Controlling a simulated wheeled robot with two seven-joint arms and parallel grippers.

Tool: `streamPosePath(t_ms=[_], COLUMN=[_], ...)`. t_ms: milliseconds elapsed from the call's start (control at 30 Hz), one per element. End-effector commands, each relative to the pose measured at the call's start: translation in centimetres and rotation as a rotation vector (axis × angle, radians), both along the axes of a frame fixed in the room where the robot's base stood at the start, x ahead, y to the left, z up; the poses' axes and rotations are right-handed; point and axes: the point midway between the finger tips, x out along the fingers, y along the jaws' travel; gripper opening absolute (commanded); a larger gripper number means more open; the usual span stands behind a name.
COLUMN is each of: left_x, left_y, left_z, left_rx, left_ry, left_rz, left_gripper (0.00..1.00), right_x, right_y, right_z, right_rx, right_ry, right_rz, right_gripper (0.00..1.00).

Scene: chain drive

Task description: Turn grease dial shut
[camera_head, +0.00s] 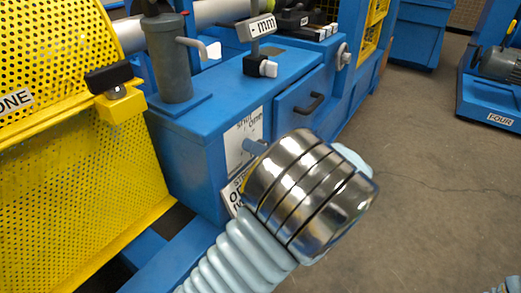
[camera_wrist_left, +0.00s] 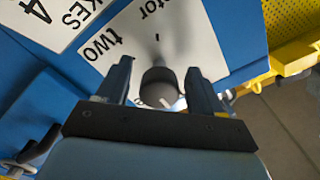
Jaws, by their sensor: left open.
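A dark round dial (camera_wrist_left: 158,82) with a pale mark on it shows in the left wrist view, on a white plate (camera_wrist_left: 190,35) reading "otor" and "two". I cannot read "grease" there, so I cannot tell whether it is the grease dial. My left gripper (camera_wrist_left: 159,68) is open, with one finger on each side of the dial; contact is not clear. In the head view my left wrist hides the gripper's fingers and whatever is behind it. My right gripper is not in view.
A blue machine cabinet (camera_head: 190,165) has a drawer with a black handle (camera_head: 308,104). A yellow perforated guard (camera_head: 80,190) is at left.

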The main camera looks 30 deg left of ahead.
Motion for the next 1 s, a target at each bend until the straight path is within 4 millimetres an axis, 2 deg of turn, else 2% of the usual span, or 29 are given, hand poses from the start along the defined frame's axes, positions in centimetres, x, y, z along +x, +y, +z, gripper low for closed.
streamPosePath(t_ms=[167,267,500,700,833,1000], left_x=[0.0,-0.1,-0.7,-0.9,-1.1,-1.1], left_y=[-1.0,-2.8,-8.8,-12.5,-13.6,-13.8], left_z=[0.1,0.2,0.1,0.1,0.0,0.0], left_rx=[0.001,0.001,0.002,0.001,0.0,0.0], left_ry=[-0.001,-0.001,-0.001,-0.001,0.001,0.001], left_rz=[-0.002,-0.004,-0.004,-0.001,-0.001,0.0], left_gripper=[0.67,0.67,0.67,0.67,0.67,0.67], right_x=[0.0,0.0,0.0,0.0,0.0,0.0], right_y=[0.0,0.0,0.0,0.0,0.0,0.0], right_z=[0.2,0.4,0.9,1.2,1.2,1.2], right_rx=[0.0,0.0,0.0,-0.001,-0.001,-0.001], right_ry=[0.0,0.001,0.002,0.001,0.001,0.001], right_rz=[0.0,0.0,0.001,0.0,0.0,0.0], right_gripper=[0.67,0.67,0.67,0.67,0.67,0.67])
